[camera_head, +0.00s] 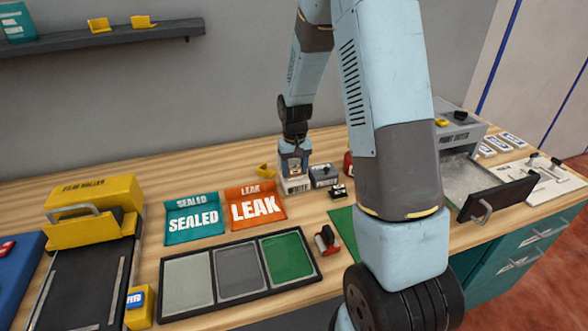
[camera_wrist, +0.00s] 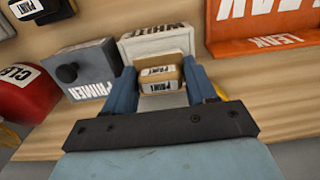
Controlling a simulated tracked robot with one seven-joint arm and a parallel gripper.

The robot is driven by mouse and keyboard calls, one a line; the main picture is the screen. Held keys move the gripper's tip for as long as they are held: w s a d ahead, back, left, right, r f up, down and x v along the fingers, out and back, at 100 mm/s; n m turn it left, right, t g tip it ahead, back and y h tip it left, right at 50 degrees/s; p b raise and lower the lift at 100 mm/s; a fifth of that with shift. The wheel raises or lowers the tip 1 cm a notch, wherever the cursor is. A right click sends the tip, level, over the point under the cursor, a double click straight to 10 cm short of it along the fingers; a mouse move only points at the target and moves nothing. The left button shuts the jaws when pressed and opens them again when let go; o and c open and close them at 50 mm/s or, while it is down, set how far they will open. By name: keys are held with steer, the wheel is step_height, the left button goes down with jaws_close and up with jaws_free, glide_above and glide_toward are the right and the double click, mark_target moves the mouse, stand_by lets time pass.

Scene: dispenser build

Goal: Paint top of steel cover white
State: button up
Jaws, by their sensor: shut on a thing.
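My gripper (camera_head: 294,165) is at the back of the workbench, pointing down at the box labelled WHITE (camera_head: 296,186). In the wrist view its two blue fingers (camera_wrist: 160,82) are shut on a tan block labelled PAINT (camera_wrist: 158,75). The block is at the white box (camera_wrist: 150,43); I cannot tell whether they touch. A black-framed tray (camera_head: 240,308) at the front holds a light grey panel (camera_head: 187,281), a darker grey panel (camera_head: 239,268) and a green panel (camera_head: 287,256). I cannot tell which panel, if any, is the steel cover.
A grey PRIMER box (camera_wrist: 90,70) stands beside the white box, with a red container (camera_wrist: 22,95) beyond. Teal SEALED (camera_head: 193,218) and orange LEAK (camera_head: 254,206) bins stand behind the tray. A yellow film roller (camera_head: 92,210) is left; an open drawer (camera_head: 497,194) is right.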

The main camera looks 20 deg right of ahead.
mark_target(294, 166)
steer(key=shift+r, duration=3.5)
steer(key=shift+w+a, duration=0.1)
